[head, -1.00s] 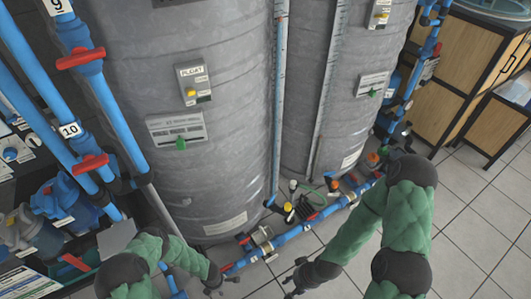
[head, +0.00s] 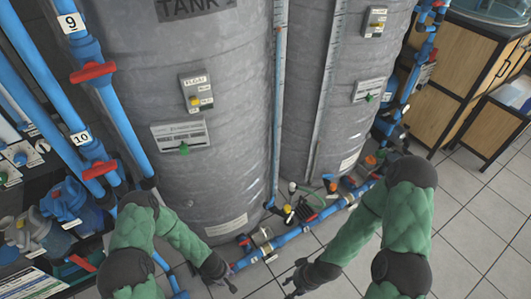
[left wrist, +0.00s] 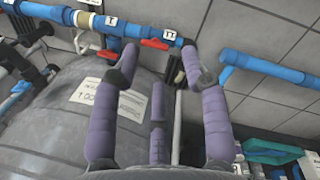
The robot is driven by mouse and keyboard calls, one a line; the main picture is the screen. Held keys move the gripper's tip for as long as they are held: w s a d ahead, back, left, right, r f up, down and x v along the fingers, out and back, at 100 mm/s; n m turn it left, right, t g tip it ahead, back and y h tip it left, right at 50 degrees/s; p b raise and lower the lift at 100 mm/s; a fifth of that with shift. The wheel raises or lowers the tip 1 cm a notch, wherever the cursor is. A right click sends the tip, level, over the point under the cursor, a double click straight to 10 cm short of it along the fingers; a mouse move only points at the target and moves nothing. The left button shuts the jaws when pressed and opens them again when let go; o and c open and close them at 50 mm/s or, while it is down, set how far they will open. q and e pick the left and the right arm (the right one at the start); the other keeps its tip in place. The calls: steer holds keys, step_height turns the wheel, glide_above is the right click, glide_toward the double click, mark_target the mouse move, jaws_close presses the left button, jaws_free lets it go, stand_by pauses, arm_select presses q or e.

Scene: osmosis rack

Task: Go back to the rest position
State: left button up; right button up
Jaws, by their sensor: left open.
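My left arm comes in at the lower left of the head view, its green sleeve bent at a dark elbow. My left gripper (head: 224,284) is small there, in front of the left tank's base near the blue floor pipe. My right gripper (head: 290,284) hangs low in the middle of the head view, in front of the floor pipe. It looks empty, but its finger opening is too small to judge.
Two grey tanks (head: 225,100) stand ahead. A blue floor pipe (head: 290,236) with valves runs along their bases. Blue pipes with red handles (head: 92,72) and pumps (head: 65,200) are at left. A wooden cabinet (head: 450,75) is at right. Tiled floor (head: 480,220) is free at lower right.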

arm_select(q)
steer(key=s+d+r+m+h+p, duration=0.1)
steer(key=s+d+r+m, duration=0.1)
steer(key=r+m, duration=0.2)
steer(key=s+d+r+m+p, duration=0.1)
steer(key=s+d+r+m, duration=0.1)
steer(key=r, duration=0.7)
steer(key=s+d+r+m+h+p, duration=0.1)
steer(key=s+d+r+m, duration=0.2)
steer(key=r+m, duration=0.2)
step_height(320, 180, up, 2)
steer(key=shift+s+r+m+h, duration=0.1)
steer(key=shift+s+m+h, duration=0.2)
